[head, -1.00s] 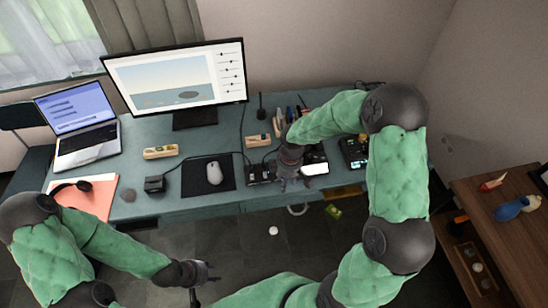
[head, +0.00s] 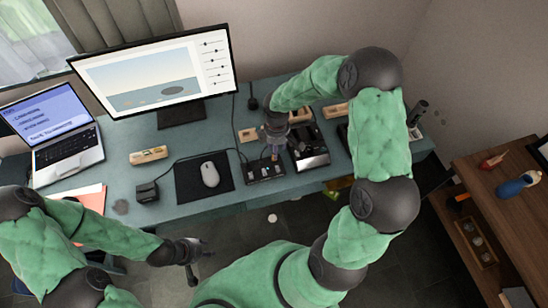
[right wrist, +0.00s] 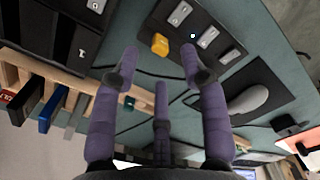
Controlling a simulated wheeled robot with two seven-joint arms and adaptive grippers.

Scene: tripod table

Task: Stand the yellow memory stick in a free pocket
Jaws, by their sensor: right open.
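The yellow memory stick (right wrist: 160,43) shows in the right wrist view at the edge of a black block (right wrist: 205,35) with several silver-topped places. The block also shows in the head view (head: 264,172) on the desk; I cannot make out the stick clearly there. My right gripper (right wrist: 160,65) is open, its purple fingers spread, with the stick in line between the two front fingertips and nothing held. It shows in the head view (head: 276,142) above the desk behind the block. My left gripper (head: 194,256) is open and empty in front of the desk.
A wooden rack (right wrist: 60,88) with several coloured sticks lies at the left in the right wrist view. The mouse (head: 210,174) sits on a dark mat, left of the block. A monitor (head: 157,70) and laptop (head: 66,135) stand behind and left.

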